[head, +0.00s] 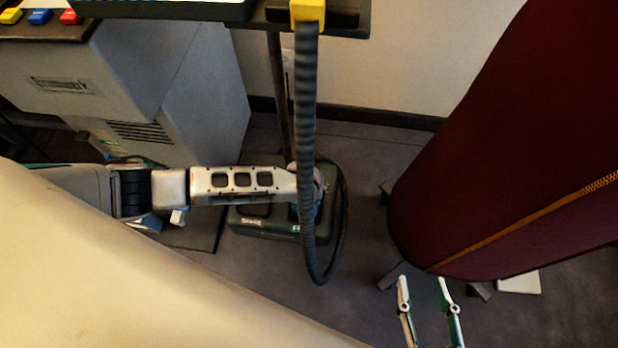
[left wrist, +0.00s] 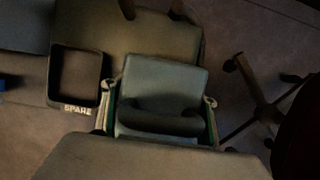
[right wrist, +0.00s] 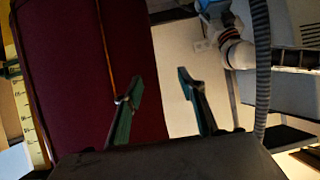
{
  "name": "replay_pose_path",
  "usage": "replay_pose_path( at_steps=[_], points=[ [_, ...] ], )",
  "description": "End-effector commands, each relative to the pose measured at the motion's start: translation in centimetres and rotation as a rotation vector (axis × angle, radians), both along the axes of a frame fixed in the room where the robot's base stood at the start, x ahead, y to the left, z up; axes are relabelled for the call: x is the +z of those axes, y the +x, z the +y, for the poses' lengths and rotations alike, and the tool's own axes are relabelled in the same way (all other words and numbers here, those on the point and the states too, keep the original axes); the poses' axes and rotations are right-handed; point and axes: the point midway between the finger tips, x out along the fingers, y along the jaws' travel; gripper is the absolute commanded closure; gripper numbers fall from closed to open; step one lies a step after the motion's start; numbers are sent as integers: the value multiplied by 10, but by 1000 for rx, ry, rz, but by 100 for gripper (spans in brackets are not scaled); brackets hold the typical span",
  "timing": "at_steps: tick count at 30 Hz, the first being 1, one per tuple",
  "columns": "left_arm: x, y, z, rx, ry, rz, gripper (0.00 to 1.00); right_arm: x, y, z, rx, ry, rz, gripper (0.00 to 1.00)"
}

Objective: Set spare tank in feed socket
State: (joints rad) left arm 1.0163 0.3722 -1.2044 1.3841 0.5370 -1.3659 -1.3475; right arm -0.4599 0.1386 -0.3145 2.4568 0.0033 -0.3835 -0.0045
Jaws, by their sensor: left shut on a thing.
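A grey-blue tank (left wrist: 165,78) with a dark handle across it sits between the fingers of my left gripper (left wrist: 160,100), which is shut on it. The tank is at the right part of the dark base on the floor (head: 248,225). The empty square spare socket (left wrist: 77,52), marked SPARE, lies to the left of the tank. The feed socket is hidden under the tank and arm; I cannot tell whether the tank is seated or just above it. In the head view the hose hides much of my left gripper. My right gripper (head: 424,282) is open and empty.
A ribbed hose (head: 306,120) hangs from a yellow holder (head: 307,10) in front of my left gripper. A grey cabinet (head: 150,80) stands behind my left arm. A maroon padded form (head: 510,140) stands at the right. Bare floor (head: 365,215) shows between hose and form.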

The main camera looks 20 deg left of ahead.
Motion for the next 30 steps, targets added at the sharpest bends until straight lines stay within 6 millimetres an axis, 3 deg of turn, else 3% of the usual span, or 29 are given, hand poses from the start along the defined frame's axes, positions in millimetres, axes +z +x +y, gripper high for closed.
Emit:
replay_pose_path(
  at_steps=[1, 3, 8, 16, 17, 18, 30],
  points=[
    [-14, -5, -1, -1, -2, 10, 94, -7, -3, 2, -3, 10, 13, 60],
    [-19, -4, -1, -1, -1, 8, 94, -2, -1, 4, -7, 24, 5, 60],
    [-15, 1, -1, -1, -1, -1, 94, 15, 7, 8, -8, 48, -29, 60],
    [-18, 1, -1, -1, -1, -1, 94, 14, 9, 8, -8, 46, -31, 60],
    [-19, -1, 0, 0, 0, 1, 36, 14, 9, 8, -7, 44, -31, 60],
    [-19, -1, 0, 0, 0, 1, 26, 13, 9, 8, -7, 43, -30, 60],
    [-17, -1, 0, -1, 0, 1, 25, 8, 5, 6, -8, 37, -18, 60]
  ],
)
